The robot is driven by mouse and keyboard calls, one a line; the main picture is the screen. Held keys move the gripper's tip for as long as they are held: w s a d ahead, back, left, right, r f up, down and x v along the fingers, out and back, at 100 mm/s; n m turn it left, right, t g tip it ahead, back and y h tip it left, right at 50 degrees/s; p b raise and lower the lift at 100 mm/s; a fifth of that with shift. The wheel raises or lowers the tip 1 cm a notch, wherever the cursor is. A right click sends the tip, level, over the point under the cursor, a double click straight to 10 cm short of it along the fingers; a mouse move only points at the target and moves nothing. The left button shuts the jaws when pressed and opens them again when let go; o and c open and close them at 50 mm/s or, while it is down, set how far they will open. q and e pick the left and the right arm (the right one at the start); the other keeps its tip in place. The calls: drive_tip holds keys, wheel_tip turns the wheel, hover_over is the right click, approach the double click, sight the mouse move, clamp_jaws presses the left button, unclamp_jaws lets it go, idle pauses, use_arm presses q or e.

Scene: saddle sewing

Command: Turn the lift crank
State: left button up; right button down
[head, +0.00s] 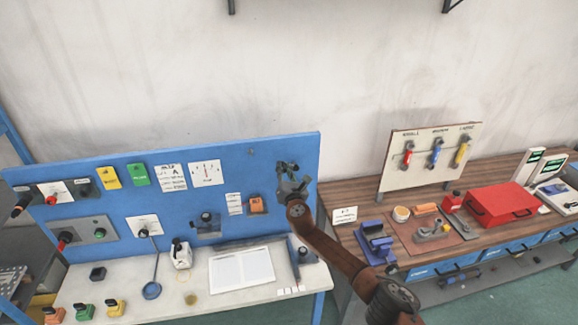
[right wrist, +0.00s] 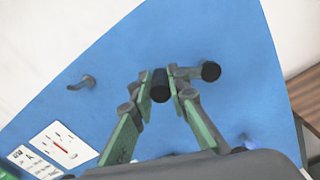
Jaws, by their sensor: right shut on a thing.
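My right gripper (head: 289,180) is at the right end of the blue panel (head: 265,155), with its arm coming up from below. In the right wrist view, its green fingers (right wrist: 160,90) are shut on a black cylindrical grip (right wrist: 160,84), which looks like the lift crank's handle. A second black round end (right wrist: 210,71) shows just right of the fingers; I cannot tell how it joins the grip. In the head view the gripper hides most of the crank. My left gripper is not in view.
A grey peg (right wrist: 88,81) sticks out of the panel left of the fingers. An orange box (head: 256,205) and a gauge card (head: 206,173) are on the panel. A white bench (head: 215,305) lies below. A wooden bench with a red case (head: 500,203) stands right.

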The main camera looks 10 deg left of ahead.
drive_tip(key=shift+s+a+f+n, duration=0.1)
drive_tip(key=shift+a+f+n, duration=0.2)
drive_tip(key=shift+f+n, duration=0.45)
drive_tip(key=shift+r+n, duration=0.15)
drive_tip(key=shift+n, duration=0.1)
drive_tip(key=c, duration=1.9)
unclamp_jaws()
drive_tip(key=shift+o, duration=0.3)
drive_tip(key=shift+d, duration=0.1)
drive_tip(key=v, duration=1.2)
